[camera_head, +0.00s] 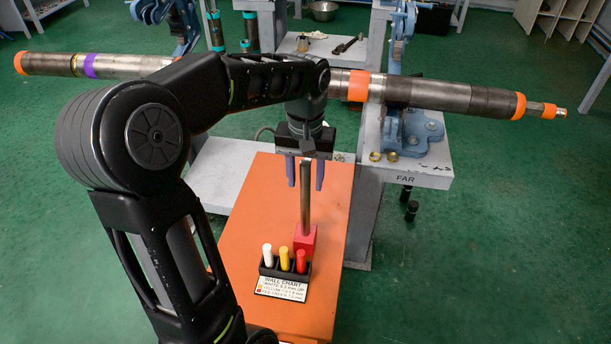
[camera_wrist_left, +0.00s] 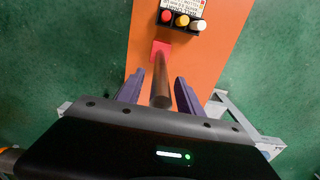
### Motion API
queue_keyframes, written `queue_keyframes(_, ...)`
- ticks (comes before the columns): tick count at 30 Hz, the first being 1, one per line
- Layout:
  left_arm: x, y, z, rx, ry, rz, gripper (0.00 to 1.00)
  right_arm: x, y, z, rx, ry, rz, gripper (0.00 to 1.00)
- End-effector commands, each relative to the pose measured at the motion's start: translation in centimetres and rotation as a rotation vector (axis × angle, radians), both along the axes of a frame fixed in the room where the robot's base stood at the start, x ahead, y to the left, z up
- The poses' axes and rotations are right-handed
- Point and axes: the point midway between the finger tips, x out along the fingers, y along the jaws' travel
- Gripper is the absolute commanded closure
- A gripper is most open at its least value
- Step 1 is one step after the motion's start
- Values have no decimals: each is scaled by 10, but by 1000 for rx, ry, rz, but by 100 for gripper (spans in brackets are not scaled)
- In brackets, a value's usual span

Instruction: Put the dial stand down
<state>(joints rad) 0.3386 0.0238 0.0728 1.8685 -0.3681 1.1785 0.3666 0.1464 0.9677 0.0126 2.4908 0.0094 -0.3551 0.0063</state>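The dial stand is a grey metal post (camera_head: 305,195) on a red block base (camera_head: 306,239). It stands upright, its base appearing to rest on the orange tabletop (camera_head: 248,225). My left gripper (camera_head: 305,184) is above it, pointing down. Its two purple fingers are spread, one on each side of the post top, with gaps visible. In the left wrist view the post (camera_wrist_left: 161,85) lies between the open fingers (camera_wrist_left: 159,93), and the red base (camera_wrist_left: 160,48) shows beyond them. My right gripper is not in view.
A black holder with white, yellow and red markers (camera_head: 285,260) and a wall chart card (camera_head: 282,287) stands just in front of the red base. A long pipe (camera_head: 430,95) crosses behind, in a blue vise (camera_head: 412,132) on a grey stand marked FAR. The orange top is clear left of the stand.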

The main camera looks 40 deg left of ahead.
Motion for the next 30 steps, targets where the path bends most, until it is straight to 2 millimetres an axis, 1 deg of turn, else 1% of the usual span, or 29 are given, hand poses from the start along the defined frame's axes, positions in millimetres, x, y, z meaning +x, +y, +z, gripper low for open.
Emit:
queue_keyframes(9,0,0,3,0,-1,0,57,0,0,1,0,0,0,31)
queue_keyframes(11,1,0,7,1,-3,0,57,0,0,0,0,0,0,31)
queue_keyframes(14,1,0,17,1,-4,1,57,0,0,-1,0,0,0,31)
queue_keyframes(17,1,0,34,0,-4,1,57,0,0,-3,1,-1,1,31)
queue_keyframes(21,1,0,64,1,-6,0,57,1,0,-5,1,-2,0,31)
queue_keyframes(22,1,0,76,1,-4,0,57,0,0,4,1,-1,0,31)
queue_keyframes(24,1,0,93,0,-2,0,57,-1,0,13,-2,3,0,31)
queue_keyframes(25,1,0,99,0,-2,0,57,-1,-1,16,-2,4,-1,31)
queue_keyframes(27,0,0,110,0,0,-1,57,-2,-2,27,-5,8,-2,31)
queue_keyframes(30,0,0,118,0,0,0,57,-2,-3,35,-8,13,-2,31)
